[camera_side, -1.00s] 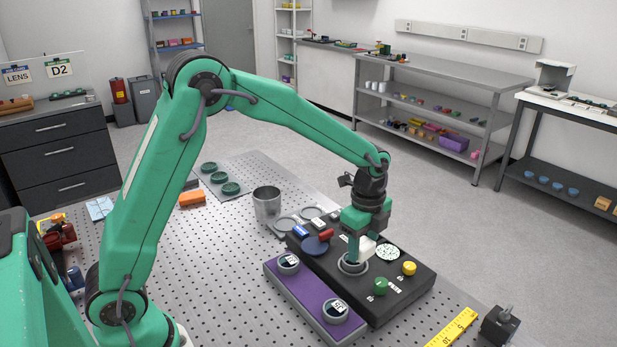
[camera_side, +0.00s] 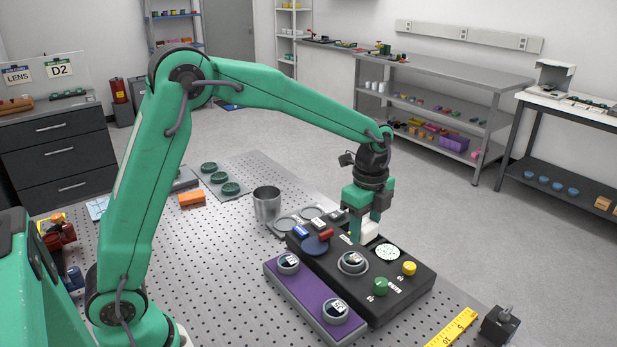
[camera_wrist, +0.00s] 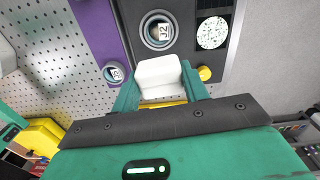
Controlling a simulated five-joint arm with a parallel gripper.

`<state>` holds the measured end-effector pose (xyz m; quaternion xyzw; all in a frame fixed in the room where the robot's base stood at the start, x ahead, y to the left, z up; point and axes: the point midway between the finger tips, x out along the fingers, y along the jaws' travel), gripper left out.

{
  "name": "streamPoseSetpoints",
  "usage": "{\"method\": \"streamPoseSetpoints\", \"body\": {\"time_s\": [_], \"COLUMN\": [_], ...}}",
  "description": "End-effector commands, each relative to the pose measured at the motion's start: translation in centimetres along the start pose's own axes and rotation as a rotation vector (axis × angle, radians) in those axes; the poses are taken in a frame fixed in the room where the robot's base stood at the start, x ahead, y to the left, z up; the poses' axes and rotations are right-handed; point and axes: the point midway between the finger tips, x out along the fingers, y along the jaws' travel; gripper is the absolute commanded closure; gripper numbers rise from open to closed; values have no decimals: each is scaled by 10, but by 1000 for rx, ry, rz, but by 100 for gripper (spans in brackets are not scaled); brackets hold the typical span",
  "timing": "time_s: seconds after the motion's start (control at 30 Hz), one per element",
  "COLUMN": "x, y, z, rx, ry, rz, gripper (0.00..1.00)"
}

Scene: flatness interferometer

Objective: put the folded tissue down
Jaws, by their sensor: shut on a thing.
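The folded tissue is a small white block (camera_wrist: 159,75) that fills the space between my fingers in the wrist view. In the side view it shows as a white patch (camera_side: 370,230) under my gripper (camera_side: 366,226). My gripper is shut on the tissue and holds it over the far part of the black instrument box (camera_side: 405,306). The J2 round piece (camera_side: 352,260) sits in a ring on that box, in front of the gripper and uncovered. In the side view I cannot tell how far the tissue is above the box.
A purple tray (camera_side: 309,302) with two round pieces adjoins the box. Green (camera_side: 380,286) and yellow (camera_side: 409,268) knobs and a speckled disc (camera_side: 388,253) are on the box. A metal cup (camera_side: 267,204) stands left. The perforated table (camera_side: 200,265) is mostly clear at left.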

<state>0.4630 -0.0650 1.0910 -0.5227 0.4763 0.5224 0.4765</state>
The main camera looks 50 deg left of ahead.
Motion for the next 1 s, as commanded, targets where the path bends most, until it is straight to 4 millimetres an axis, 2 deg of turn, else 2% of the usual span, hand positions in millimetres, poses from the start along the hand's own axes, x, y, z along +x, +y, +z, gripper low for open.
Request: {"method": "streamPoseSetpoints", "body": {"time_s": [0.27, 0.47, 0.67, 0.8, 1.0], "x": [1, 4, 10, 17, 26], "y": [1, 6, 22, 40, 70], "z": [3, 25, 70, 107, 151], "rx": [-9, -78, -228, -363, -543], "ry": [0, 0, 0, 0, 0], "rz": [0, 1, 1, 1, 1], "gripper": [77, 77, 77, 77, 77]}}
